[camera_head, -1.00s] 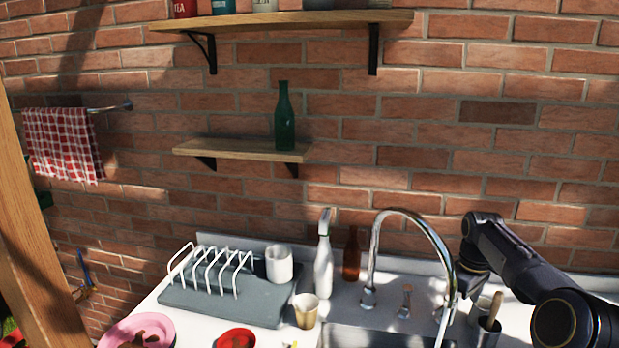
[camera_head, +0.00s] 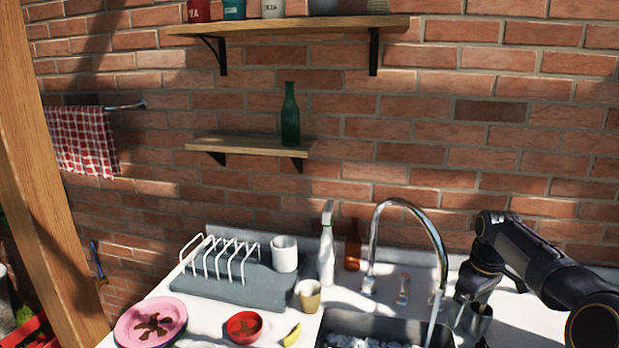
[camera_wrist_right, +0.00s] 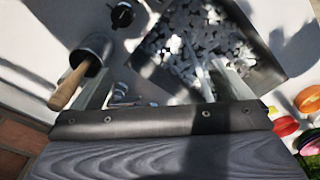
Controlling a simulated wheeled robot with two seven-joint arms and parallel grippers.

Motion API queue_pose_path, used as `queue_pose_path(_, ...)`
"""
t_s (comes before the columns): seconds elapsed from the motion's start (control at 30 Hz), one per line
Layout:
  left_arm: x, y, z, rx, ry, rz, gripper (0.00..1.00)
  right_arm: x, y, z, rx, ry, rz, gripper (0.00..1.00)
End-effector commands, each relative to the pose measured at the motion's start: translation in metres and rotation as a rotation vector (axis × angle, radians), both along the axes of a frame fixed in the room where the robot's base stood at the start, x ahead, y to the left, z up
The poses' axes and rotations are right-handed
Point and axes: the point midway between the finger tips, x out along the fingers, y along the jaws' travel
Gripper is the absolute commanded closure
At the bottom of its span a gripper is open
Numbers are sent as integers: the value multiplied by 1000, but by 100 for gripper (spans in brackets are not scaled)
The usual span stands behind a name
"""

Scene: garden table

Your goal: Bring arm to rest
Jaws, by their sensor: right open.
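My right arm comes in from the right in the head view, bent above the counter (camera_head: 535,320) to the right of the faucet. Its gripper (camera_head: 468,305) points down beside a grey metal cup (camera_head: 480,322). In the right wrist view, the gripper (camera_wrist_right: 168,88) is open, its two fingers apart with nothing held between them. There the metal cup (camera_wrist_right: 93,52), with a wooden handle (camera_wrist_right: 68,88) sticking out of it, is just left of the fingers. My left gripper is not in view.
The chrome faucet (camera_head: 375,235) and the sink (camera_head: 385,328), with pale pieces in it, are left of the gripper. A white bottle (camera_head: 326,255), brown bottle (camera_head: 352,252), dish rack (camera_head: 215,285) and pink plate (camera_head: 150,322) stand further left. The brick wall is behind.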

Motion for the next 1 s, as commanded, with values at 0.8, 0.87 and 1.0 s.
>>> queue_pose_path(0.8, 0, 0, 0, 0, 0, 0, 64, -279, 122, 46, 363, -279, -512, 2)
queue_pose_path(0.87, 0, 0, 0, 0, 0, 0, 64, -299, 133, 35, 399, -291, -555, 2)
queue_pose_path(1.0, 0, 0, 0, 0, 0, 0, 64, -327, 151, 13, 459, -303, -625, 2)
